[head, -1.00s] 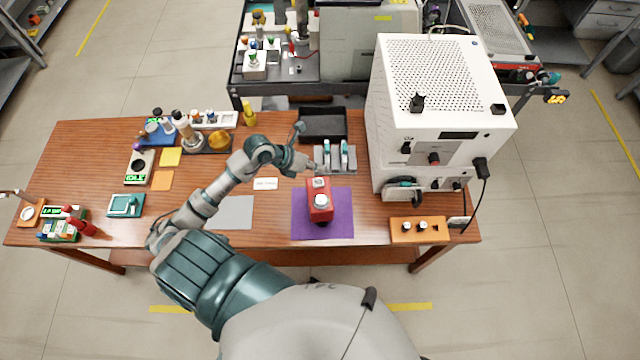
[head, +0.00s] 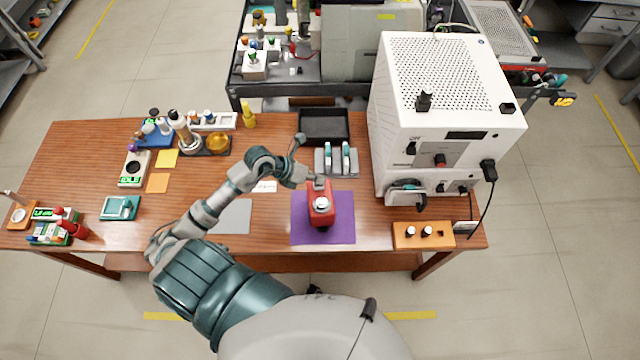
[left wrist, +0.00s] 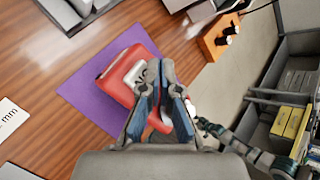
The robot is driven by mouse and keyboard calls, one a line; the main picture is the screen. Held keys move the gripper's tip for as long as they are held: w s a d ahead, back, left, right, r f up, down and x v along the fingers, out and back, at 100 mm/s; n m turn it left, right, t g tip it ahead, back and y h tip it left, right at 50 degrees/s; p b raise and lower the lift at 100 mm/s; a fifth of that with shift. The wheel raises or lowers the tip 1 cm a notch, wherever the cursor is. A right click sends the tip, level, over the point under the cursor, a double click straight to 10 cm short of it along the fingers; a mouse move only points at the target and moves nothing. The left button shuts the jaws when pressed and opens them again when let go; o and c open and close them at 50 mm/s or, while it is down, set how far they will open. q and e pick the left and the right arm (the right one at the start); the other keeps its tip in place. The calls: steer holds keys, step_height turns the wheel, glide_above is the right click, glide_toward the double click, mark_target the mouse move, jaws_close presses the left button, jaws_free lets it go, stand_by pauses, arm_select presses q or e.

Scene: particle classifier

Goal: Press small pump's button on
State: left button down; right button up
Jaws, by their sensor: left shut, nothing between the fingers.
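The small pump is a red box (head: 320,212) on a purple mat (head: 343,222). A round white-topped part (head: 321,203) stands on its front half. My left gripper (head: 317,182) is shut and empty, its tips over the back end of the pump. In the left wrist view the closed fingers (left wrist: 160,68) point at the red pump (left wrist: 112,82). A pale button or plate with dark lettering (left wrist: 138,76) lies just beside and partly behind the fingertips. I cannot tell whether the tips touch it. My right gripper is not in view.
A large white machine (head: 440,80) stands right of the mat. A grey rack (head: 337,162) and black tray (head: 324,127) are behind the pump. A grey mat (head: 232,216) lies to its left.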

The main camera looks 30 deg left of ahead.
arm_select(q)
steer(key=shift+a, duration=0.1)
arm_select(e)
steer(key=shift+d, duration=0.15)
arm_select(q)
steer(key=shift+a+f, duration=0.1)
steer(key=shift+a, duration=0.2)
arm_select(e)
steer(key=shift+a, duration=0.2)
arm_select(q)
steer(key=shift+d, duration=0.2)
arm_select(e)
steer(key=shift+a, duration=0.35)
arm_select(q)
steer(key=shift+f, duration=0.1)
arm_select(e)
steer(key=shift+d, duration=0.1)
arm_select(q)
steer(key=shift+f, duration=0.25)
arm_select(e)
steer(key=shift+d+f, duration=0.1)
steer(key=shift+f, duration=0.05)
arm_select(q)
steer(key=shift+a, duration=0.1)
